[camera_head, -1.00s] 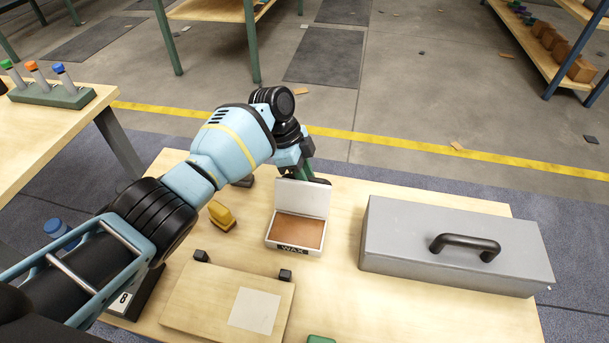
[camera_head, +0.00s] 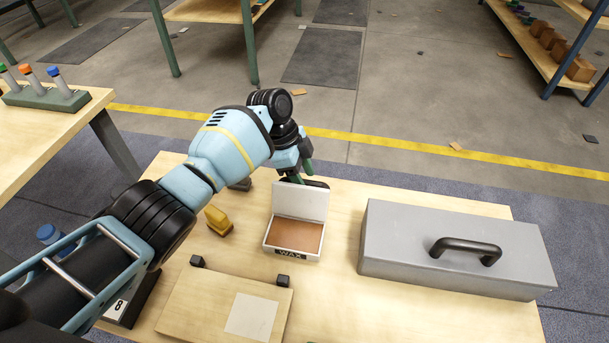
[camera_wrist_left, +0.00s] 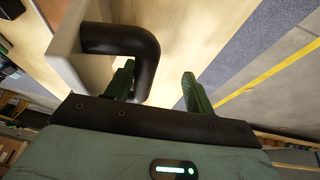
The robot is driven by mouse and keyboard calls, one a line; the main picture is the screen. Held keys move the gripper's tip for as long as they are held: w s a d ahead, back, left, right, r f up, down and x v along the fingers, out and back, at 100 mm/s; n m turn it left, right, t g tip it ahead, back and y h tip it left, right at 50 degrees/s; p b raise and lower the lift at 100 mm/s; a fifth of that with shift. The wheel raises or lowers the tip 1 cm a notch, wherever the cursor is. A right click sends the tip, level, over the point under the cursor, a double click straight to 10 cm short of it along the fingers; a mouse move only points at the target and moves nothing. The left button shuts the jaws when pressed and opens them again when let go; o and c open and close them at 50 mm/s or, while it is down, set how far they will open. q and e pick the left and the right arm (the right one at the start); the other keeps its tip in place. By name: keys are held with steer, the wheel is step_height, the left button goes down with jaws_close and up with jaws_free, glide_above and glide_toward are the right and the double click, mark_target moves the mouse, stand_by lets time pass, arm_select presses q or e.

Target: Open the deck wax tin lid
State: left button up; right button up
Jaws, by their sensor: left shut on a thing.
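The wax tin (camera_head: 289,253) stands on the wooden table, with brown wax inside and a WAX label on its front. Its white lid (camera_head: 300,203) stands up at the back edge, open. A black handle (camera_head: 316,184) shows just behind the lid. In the left wrist view the bent black handle (camera_wrist_left: 125,42) joins the pale lid (camera_wrist_left: 65,42). My left gripper (camera_head: 297,177) is behind the lid, partly hidden by it. In the wrist view its green fingers (camera_wrist_left: 159,72) are at the handle, one overlapping the bar. My right gripper is not in view.
A grey toolbox (camera_head: 400,258) with a black handle stands right of the tin. A yellow block (camera_head: 218,220) is to the left. A wooden board (camera_head: 205,300) with a pale square lies in front. A tube rack (camera_head: 45,97) stands on another table at left.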

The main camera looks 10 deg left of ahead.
arm_select(q)
steer(key=shift+w+a+r, duration=0.1)
steer(key=shift+w+a, duration=0.1)
steer(key=p+v, duration=0.1)
steer(key=v, duration=0.6)
steer(key=shift+r, duration=0.35)
steer(key=shift+s, duration=0.2)
